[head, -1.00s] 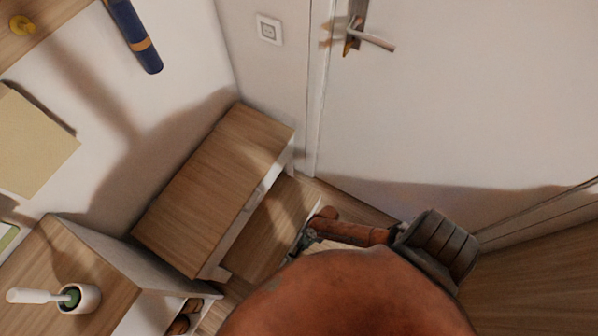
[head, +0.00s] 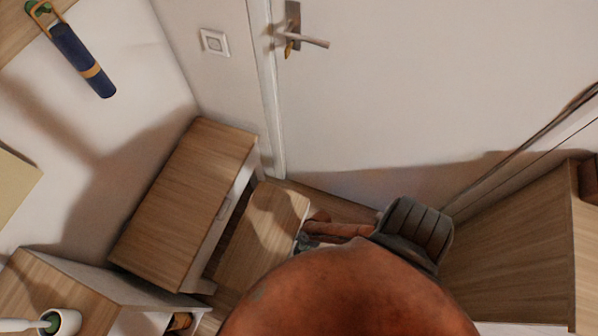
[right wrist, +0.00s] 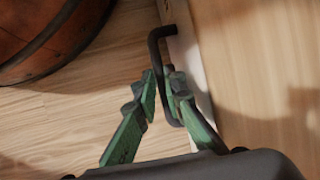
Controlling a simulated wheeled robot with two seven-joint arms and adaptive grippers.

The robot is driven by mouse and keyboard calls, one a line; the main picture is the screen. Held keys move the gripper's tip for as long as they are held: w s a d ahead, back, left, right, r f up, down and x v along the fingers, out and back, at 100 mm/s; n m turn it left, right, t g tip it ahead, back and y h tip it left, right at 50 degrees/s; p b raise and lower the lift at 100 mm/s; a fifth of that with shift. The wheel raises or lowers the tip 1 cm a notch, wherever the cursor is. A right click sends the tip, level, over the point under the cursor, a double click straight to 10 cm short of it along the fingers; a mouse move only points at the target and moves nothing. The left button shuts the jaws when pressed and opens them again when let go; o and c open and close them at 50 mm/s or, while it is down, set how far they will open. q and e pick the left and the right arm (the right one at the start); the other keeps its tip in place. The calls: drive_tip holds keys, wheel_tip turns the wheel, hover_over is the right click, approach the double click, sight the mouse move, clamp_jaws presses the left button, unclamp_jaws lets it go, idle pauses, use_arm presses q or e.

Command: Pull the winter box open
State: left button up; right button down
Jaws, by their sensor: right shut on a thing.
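A low box (head: 262,228) with a wood-grain top sticks out from beneath a wooden bench (head: 185,205) in the head view. In the right wrist view, the box (right wrist: 255,60) has a pale front with a black bar handle (right wrist: 156,38). My right gripper (right wrist: 161,84) has green fingers, shut on that handle. In the head view, the right gripper (head: 304,241) is at the box's outer edge, mostly hidden behind my orange arm. My left gripper is not in view.
A white door (head: 420,90) with a metal handle (head: 305,38) stands behind. A cabinet (head: 60,285) with a white cup (head: 62,322) is at lower left. A wooden unit (head: 515,250) stands at right.

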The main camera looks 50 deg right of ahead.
drive_tip(key=shift+s+a, duration=0.15)
drive_tip(key=shift+a, duration=0.1)
drive_tip(key=c, duration=2.2)
unclamp_jaws()
drive_tip(key=shift+d, duration=0.1)
drive_tip(key=shift+c, duration=0.2)
drive_tip(key=shift+o, duration=1.1)
drive_tip(key=shift+d, duration=0.1)
drive_tip(key=v, duration=1.2)
